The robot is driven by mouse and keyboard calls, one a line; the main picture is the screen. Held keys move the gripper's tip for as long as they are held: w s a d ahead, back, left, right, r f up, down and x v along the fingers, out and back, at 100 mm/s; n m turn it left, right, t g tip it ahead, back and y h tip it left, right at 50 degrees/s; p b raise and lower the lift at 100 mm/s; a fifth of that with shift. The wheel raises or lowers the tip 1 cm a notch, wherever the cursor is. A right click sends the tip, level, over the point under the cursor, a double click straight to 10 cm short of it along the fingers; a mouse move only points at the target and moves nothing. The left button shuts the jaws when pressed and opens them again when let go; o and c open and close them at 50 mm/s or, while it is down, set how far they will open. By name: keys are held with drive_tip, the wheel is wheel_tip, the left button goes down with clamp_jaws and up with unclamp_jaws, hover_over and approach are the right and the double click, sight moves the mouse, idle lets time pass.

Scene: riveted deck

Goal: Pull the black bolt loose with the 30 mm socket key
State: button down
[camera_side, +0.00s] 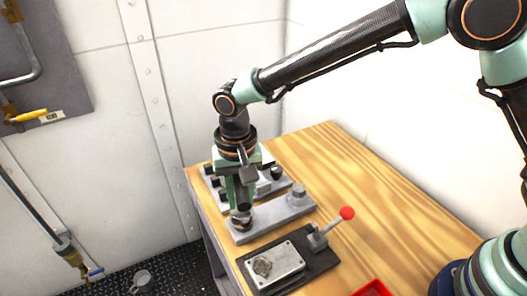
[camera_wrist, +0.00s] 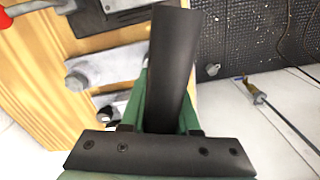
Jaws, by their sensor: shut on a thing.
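My gripper (camera_side: 240,190) points down at the near left end of a grey plate (camera_side: 272,218) on the bench. It is shut on a dark key (camera_side: 243,195), which shows as a long black bar between the green fingers in the wrist view (camera_wrist: 174,55). A grey hex bolt (camera_side: 298,189) stands at the plate's other end, also seen in the wrist view (camera_wrist: 76,80).
A rack (camera_side: 211,179) with several black-topped pieces stands behind the plate. In front are a dark base with a metal box (camera_side: 275,264) and a red-knobbed lever (camera_side: 346,213). A red tray (camera_side: 372,289) sits at the front edge. The bench's right side is clear.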

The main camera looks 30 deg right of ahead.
drive_tip(key=shift+f, duration=1.05)
idle(0.6)
idle(0.4)
drive_tip(key=shift+n, duration=2.6)
drive_tip(key=shift+m, duration=0.3)
drive_tip(key=shift+r, duration=2.85)
